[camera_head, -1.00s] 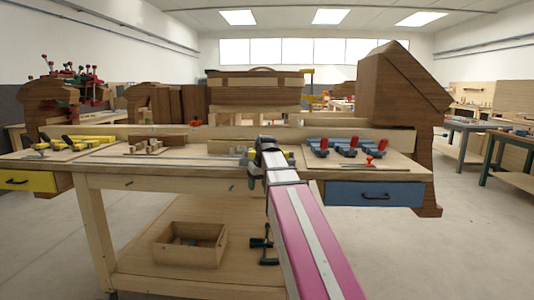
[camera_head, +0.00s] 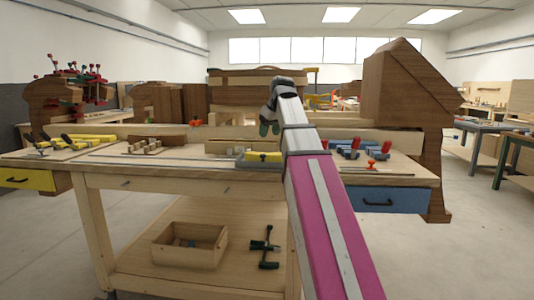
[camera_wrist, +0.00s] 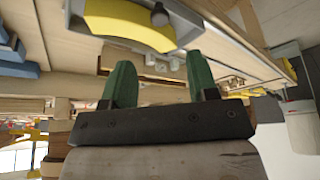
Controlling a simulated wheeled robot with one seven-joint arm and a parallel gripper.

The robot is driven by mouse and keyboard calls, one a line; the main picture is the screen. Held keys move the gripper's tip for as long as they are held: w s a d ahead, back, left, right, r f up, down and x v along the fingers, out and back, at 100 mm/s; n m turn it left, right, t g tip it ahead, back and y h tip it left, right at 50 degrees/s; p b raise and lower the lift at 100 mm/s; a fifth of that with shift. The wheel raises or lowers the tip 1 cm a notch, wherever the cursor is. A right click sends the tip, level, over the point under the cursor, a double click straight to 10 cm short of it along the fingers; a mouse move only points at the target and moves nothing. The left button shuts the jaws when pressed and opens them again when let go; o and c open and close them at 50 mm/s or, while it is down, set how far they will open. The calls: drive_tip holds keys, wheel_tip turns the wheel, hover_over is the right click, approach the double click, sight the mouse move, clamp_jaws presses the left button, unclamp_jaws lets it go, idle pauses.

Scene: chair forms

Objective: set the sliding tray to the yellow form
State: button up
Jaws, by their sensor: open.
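A grey-blue tray (camera_head: 243,163) sits near the middle of the workbench top, on or beside a long thin rail (camera_head: 130,159). A yellow piece (camera_head: 263,156) lies in it. In the wrist view a curved yellow piece (camera_wrist: 130,22) lies in a grey-rimmed tray, with a dark round knob near it. Several yellow clamps (camera_head: 85,141) lie on the bench's left end, above a yellow drawer (camera_head: 28,180). My gripper (camera_head: 268,122) is above the bench near the tray. Its green fingers are apart and empty in the wrist view (camera_wrist: 160,80).
Blue clamps with red ends (camera_head: 350,148) stand on the bench's right, above a blue drawer (camera_head: 385,198). Wooden blocks (camera_head: 158,143) lie left of the tray. A large brown wooden form (camera_head: 410,85) stands behind the right end. An open wooden box (camera_head: 190,243) is on the lower shelf.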

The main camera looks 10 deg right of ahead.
sight(263, 155)
drive_tip(key=x, duration=1)
drive_tip(key=shift+f, duration=0.1)
clamp_jaws()
drive_tip(key=shift+a, duration=0.15)
